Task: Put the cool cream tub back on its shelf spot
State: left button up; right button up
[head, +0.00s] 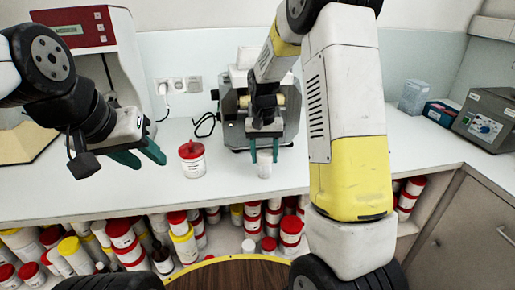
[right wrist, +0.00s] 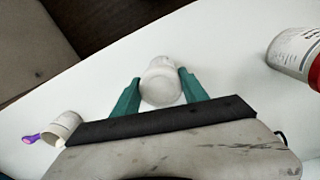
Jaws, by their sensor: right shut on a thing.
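My right gripper (head: 265,146) is shut on a small plain white tub (head: 264,165) above the white counter; contact with the counter is unclear. In the right wrist view the white tub (right wrist: 160,82) sits between the teal fingers of the right gripper (right wrist: 160,86). No label shows on it. The shelf (head: 225,238) under the counter holds many tubs with red, yellow or white lids. My left gripper (head: 140,156) is open and empty over the counter at the left.
A red-lidded tub (head: 193,160) stands on the counter between my grippers; it also shows in the right wrist view (right wrist: 295,52). A small white cup (right wrist: 66,124) with a purple-ended utensil lies nearby. A grey machine (head: 286,122) stands behind. Boxes (head: 414,97) stand at the right.

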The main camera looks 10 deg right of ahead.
jog(key=shift+f, duration=0.2)
jog(key=o, duration=1.4)
